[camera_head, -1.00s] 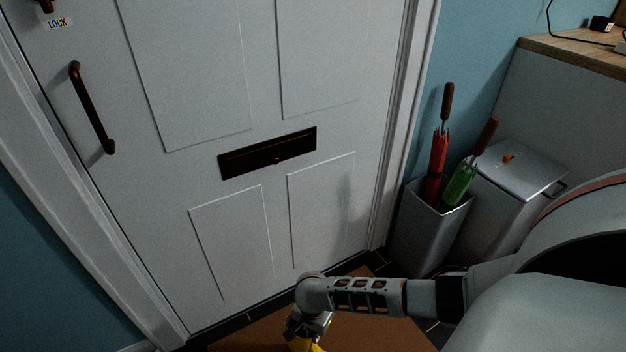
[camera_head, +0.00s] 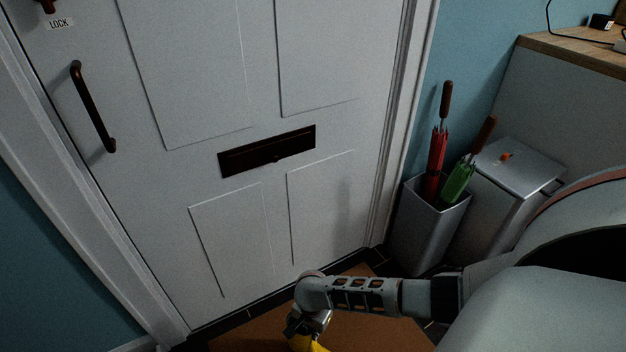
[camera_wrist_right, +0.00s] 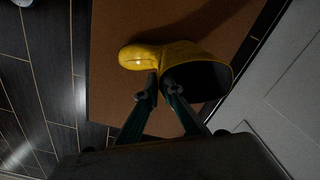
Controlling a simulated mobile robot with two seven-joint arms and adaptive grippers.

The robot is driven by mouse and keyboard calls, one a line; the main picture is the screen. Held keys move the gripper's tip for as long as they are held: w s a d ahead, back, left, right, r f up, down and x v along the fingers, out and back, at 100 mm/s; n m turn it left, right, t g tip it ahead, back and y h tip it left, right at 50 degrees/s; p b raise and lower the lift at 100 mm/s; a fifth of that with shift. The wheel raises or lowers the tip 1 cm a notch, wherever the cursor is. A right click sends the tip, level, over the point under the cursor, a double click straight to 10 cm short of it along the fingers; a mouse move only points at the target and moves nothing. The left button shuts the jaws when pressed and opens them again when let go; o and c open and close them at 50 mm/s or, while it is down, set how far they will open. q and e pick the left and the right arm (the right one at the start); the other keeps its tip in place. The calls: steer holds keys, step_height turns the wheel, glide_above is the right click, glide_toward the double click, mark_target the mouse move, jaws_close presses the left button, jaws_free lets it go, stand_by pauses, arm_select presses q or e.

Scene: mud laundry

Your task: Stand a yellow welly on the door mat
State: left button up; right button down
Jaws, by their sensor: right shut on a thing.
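A yellow welly shows at the bottom edge of the head view (camera_head: 307,345), mostly cut off and partly behind my gripper. In the right wrist view the welly (camera_wrist_right: 180,54) has its toe to the left and its dark opening at the right, turned towards the camera. My right gripper (camera_wrist_right: 164,88) is shut on the near edge of its shaft, by the opening. The brown door mat (camera_head: 375,325) lies in front of the door and fills the background behind the welly in the wrist view (camera_wrist_right: 115,95). I cannot tell whether the sole touches the mat. My left gripper is not in view.
The white door (camera_head: 240,240) stands directly behind the mat. A grey stand (camera_head: 425,235) with a red and a green umbrella is to the right, beside a grey lidded bin (camera_head: 510,195). Dark tiles (camera_wrist_right: 40,90) border the mat and look mostly clear.

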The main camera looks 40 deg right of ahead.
steer(key=shift+f, duration=0.2)
stand_by(0.5)
steer(key=shift+f, duration=0.5)
steer(key=shift+f, duration=0.35)
stand_by(0.5)
steer(key=c, duration=1.7)
jaws_free()
